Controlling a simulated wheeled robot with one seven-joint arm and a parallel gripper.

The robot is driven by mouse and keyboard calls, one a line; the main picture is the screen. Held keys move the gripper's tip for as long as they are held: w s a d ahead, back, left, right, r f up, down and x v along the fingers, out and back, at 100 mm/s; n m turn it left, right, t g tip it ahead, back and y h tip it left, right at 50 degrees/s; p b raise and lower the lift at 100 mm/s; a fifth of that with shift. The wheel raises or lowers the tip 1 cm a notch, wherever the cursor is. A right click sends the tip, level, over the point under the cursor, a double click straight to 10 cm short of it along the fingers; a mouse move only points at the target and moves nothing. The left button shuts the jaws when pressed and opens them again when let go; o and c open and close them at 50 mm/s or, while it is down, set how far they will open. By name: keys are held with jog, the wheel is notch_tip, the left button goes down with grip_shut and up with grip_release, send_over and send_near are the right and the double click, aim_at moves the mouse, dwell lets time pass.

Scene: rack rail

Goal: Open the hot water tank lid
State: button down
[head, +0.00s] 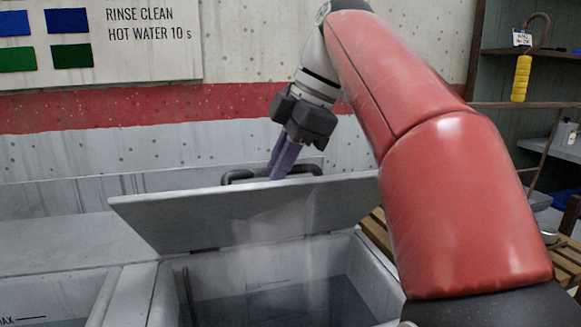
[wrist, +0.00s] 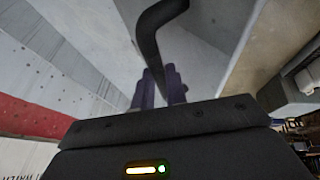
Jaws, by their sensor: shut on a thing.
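The grey hot water tank lid (head: 250,208) is raised and tilted up at the back of the tank (head: 160,290). Its black handle (head: 238,176) sticks up behind the lid's top edge. My gripper (head: 280,172), with purple fingers, is shut on the handle from above. In the wrist view the black handle (wrist: 150,40) runs to the purple fingers (wrist: 160,88) of my gripper. Water and faint steam show inside the open tank. The exact contact of fingers and handle is partly hidden by the lid in the head view.
A neighbouring basin (head: 60,298) with a MAX mark lies at the left. A wall sign (head: 100,40) reads "RINSE CLEAN HOT WATER 10 s". A wooden slatted rack (head: 568,262) and shelves with a yellow hanging item (head: 521,78) stand at the right. The wall is close behind the lid.

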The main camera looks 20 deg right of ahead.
jog(key=shift+w+d+f, duration=0.15)
jog(key=shift+w, duration=0.35)
jog(key=c, duration=1.8)
grip_release()
jog(key=shift+o, duration=1.2)
jog(key=shift+w+f, duration=0.1)
jog(key=shift+w, duration=0.1)
jog(key=shift+o, duration=0.8)
jog(key=shift+s, duration=0.1)
jog(key=shift+r, duration=0.2)
